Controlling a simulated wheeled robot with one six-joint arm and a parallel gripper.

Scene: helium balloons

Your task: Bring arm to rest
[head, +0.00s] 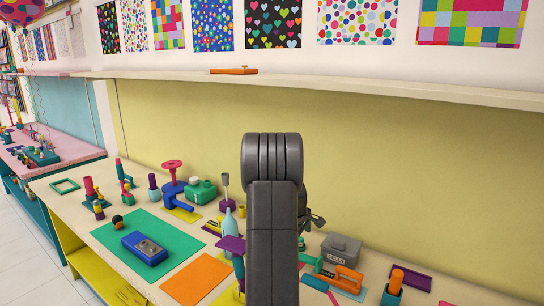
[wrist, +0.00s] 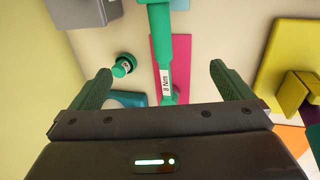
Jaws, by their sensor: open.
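My arm rises in the middle of the head view and covers part of the workbench (head: 150,205). My gripper is mostly hidden behind the arm there. In the wrist view my gripper (wrist: 160,72) is open, with its two green fingers wide apart. A green tool with a white "8 Nm" label (wrist: 165,82) shows between the fingers, with clear gaps on both sides. It lies over a pink mat (wrist: 183,55), and nothing touches the fingers. A small green cylinder (wrist: 123,66) stands near the left finger.
A grey "CELLS" box (head: 341,250) and an orange carrier (head: 343,279) stand right of my arm. A blue device (head: 145,248) lies on a green mat (head: 115,232) at left. A shelf (head: 400,88) runs above, holding an orange block (head: 233,71). Balloons (head: 20,10) float far left.

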